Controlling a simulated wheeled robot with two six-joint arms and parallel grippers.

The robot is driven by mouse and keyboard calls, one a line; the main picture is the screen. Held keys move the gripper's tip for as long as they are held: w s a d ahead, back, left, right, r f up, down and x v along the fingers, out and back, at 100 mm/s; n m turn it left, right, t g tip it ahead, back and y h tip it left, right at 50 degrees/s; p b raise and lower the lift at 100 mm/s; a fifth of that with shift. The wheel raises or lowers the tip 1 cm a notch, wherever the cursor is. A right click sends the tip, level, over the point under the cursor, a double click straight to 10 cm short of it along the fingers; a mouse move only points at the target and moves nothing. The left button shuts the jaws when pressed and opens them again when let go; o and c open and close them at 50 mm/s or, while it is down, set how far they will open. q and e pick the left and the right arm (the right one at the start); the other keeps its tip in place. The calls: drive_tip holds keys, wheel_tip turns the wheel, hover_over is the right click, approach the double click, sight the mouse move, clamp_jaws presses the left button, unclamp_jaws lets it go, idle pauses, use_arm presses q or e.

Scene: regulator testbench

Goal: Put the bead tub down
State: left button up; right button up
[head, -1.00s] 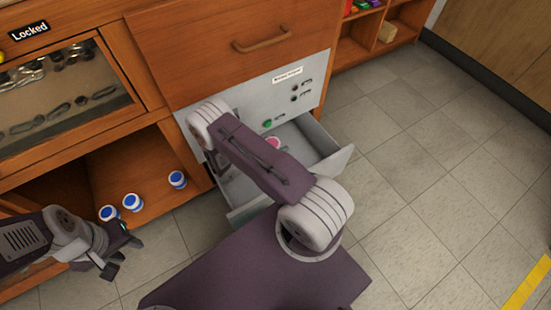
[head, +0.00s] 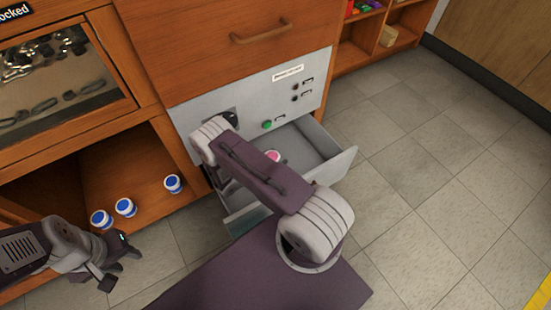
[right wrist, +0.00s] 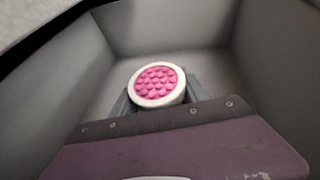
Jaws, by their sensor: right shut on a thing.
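The bead tub (right wrist: 157,86) is a white-rimmed round tub with pink beads on top. In the right wrist view it is inside the grey drawer (right wrist: 215,75), slightly tilted in the picture. My right gripper (right wrist: 158,96) is shut on it, with grey fingers at its sides. I cannot tell whether the tub touches the drawer floor. In the head view only its pink top (head: 272,155) shows beside my right arm, which hides the gripper. My left gripper (head: 119,263) is open and empty, near the shelf with blue-lidded tubs.
Three white tubs with blue lids (head: 125,207) stand on the open wooden shelf (head: 140,180) at left. Tiled floor at right is clear.

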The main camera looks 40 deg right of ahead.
drive_tip(key=shift+f+b, duration=0.3)
drive_tip(key=shift+f, duration=0.15)
drive_tip(key=o, duration=1.4)
drive_tip(key=shift+s, duration=0.1)
